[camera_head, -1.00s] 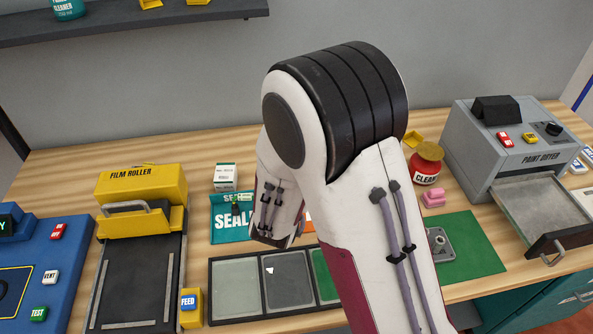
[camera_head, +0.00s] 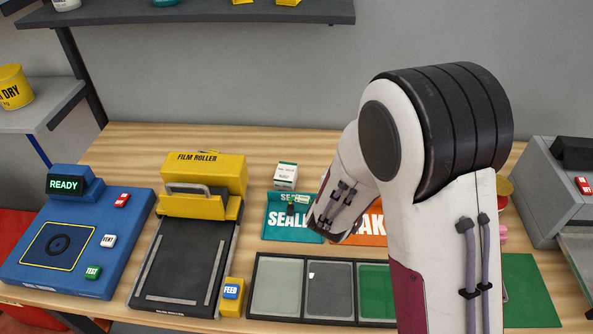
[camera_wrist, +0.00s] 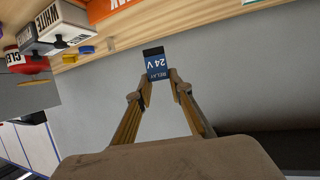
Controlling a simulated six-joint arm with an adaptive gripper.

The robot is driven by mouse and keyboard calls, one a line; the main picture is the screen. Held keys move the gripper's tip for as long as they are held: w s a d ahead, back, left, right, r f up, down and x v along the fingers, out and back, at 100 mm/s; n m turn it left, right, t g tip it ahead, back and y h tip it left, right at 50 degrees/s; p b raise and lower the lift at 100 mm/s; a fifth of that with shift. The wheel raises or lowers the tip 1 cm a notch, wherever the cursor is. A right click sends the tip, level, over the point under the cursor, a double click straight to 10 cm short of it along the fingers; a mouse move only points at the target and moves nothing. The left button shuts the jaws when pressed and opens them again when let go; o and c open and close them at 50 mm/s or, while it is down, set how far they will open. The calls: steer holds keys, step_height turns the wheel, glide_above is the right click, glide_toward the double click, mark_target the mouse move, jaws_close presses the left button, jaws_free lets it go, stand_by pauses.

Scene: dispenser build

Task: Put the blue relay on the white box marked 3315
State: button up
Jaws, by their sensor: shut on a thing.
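In the wrist view my gripper (camera_wrist: 160,84) is shut on the blue relay (camera_wrist: 155,68), a small blue block lettered RELAY 24V with a dark end. It is held between the fingertips. In the head view my fingers and the relay are hidden behind my own arm. A small white box (camera_head: 285,176) with a green top edge stands on the bench behind the teal SEAL packet, left of my wrist. Its print is too small to read, so I cannot confirm 3315 on it.
The teal packet (camera_head: 287,228) carries a small dark and green item. A yellow film roller (camera_head: 201,178) and a blue READY machine (camera_head: 80,245) stand left. A framed row of panels (camera_head: 305,318) lies in front. A shelf (camera_head: 190,17) overhangs the back.

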steer(key=w+a+r+n+y, duration=0.35)
steer(key=w+a, duration=0.25)
steer(key=a, duration=0.2)
steer(key=n+y, duration=0.4)
steer(key=y, duration=0.1)
glide_above(287, 173)
steer(key=shift+s+r+g+y, duration=0.1)
steer(key=shift+r+g+y, duration=0.2)
steer(key=shift+r, duration=0.15)
steer(key=shift+f, duration=0.15)
steer(key=shift+f, duration=3)
steer(key=shift+f, duration=1.85)
steer(key=shift+f, duration=0.15)
